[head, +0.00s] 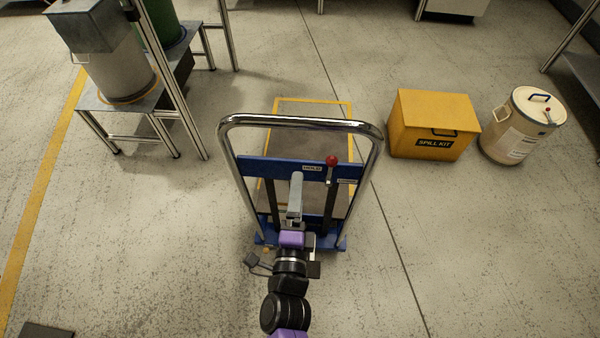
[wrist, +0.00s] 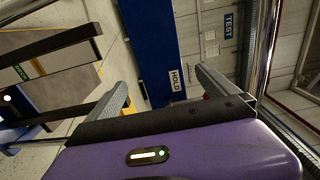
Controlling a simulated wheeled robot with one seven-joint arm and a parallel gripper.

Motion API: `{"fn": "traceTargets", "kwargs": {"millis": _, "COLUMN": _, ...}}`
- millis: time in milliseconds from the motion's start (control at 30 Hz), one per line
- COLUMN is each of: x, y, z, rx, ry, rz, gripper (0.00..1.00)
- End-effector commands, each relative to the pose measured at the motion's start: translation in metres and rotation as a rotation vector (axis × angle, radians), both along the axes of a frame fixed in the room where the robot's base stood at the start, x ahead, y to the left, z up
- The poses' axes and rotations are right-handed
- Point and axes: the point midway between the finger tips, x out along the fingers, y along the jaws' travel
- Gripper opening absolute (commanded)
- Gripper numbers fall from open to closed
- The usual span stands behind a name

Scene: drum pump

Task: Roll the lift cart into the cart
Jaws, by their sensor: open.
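The lift cart has a blue frame (head: 283,170), a chrome push handle (head: 300,123) and a dark grey deck. It stands in front of me in the head view. A yellow rectangular outline (head: 313,99) shows around and beyond the deck. My gripper (head: 296,180) is over the near side of the cart, inside the handle loop. In the wrist view my gripper (wrist: 163,80) has its fingers apart with nothing held between them. The blue crossbar (wrist: 152,45) with its HOLD label lies beyond the fingers, and the chrome tube (wrist: 262,50) is at right. Contact cannot be told.
A yellow spill kit box (head: 433,125) and a cream drum (head: 522,128) stand to the right. A metal stand (head: 120,100) with a grey container (head: 110,65) is at upper left. The floor between the stand and the spill kit is clear beyond the cart.

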Motion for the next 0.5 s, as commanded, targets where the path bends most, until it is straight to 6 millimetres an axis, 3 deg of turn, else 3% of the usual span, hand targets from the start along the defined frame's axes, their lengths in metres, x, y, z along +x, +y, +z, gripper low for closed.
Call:
{"fn": "traceTargets", "kwargs": {"millis": 200, "x": 0.041, "y": -0.004, "z": -0.004, "rx": 0.001, "ry": -0.002, "rz": -0.006, "gripper": 0.98}}
{"fn": "traceTargets", "kwargs": {"millis": 500, "x": 0.074, "y": -0.003, "z": -0.003, "rx": 0.001, "ry": 0.0, "rz": -0.003, "gripper": 0.98}}
